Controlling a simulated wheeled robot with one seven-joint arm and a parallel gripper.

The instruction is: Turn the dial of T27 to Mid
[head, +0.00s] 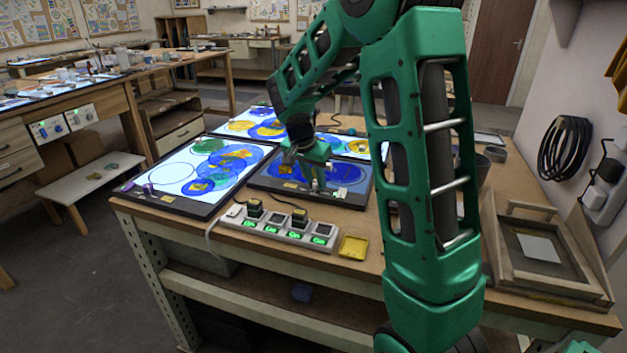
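Several flat light panels with coloured circles lie on the workbench. The front left panel (172,172) is bright, with blue, green and yellow circles. The front right panel (345,195) is dimmer, with blue circles. I cannot read any label, so I cannot tell which one is T27, and no dial setting can be read. My gripper (314,184) points down over the front right panel, close to its near part. A small pale piece shows at its fingertips; I cannot tell whether they touch it or how far apart they are. My arm hides part of the panels behind.
A power strip (283,230) with green-lit switches and black plugs lies in front of the panels. A wooden frame (510,285) stands at the bench's right end. Cups (494,154) stand behind my arm.

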